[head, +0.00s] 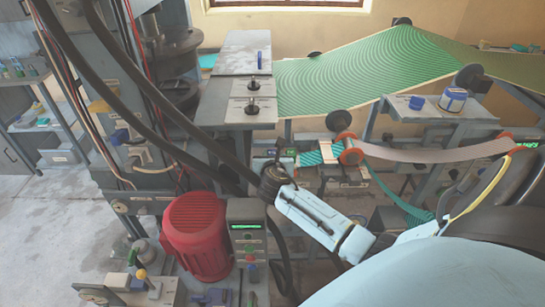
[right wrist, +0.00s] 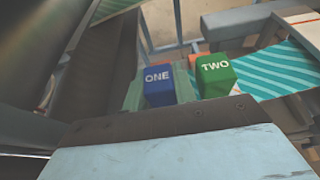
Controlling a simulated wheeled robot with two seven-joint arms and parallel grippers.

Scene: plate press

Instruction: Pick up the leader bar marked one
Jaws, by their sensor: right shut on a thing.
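The leader bar marked one shows in the right wrist view as a blue block with white letters ONE (right wrist: 158,86), centred just beyond the front edge of my gripper housing. A green block marked TWO (right wrist: 215,76) stands to its right, a small gap apart. My right gripper (head: 277,174) reaches in from the right in the head view, by the small rig below the grey benches. It is shut on the bar marked one; the fingers are mostly hidden behind the housing. The bar is hard to make out in the head view. My left gripper is not in view.
A red motor (head: 196,238) and a control box with a green display (head: 247,226) stand left of my right arm. Dark hoses (head: 125,75) cross the upper left. A green striped strip (right wrist: 270,75) lies right of the blocks. A white-and-blue tin (head: 453,99) stands on a bench.

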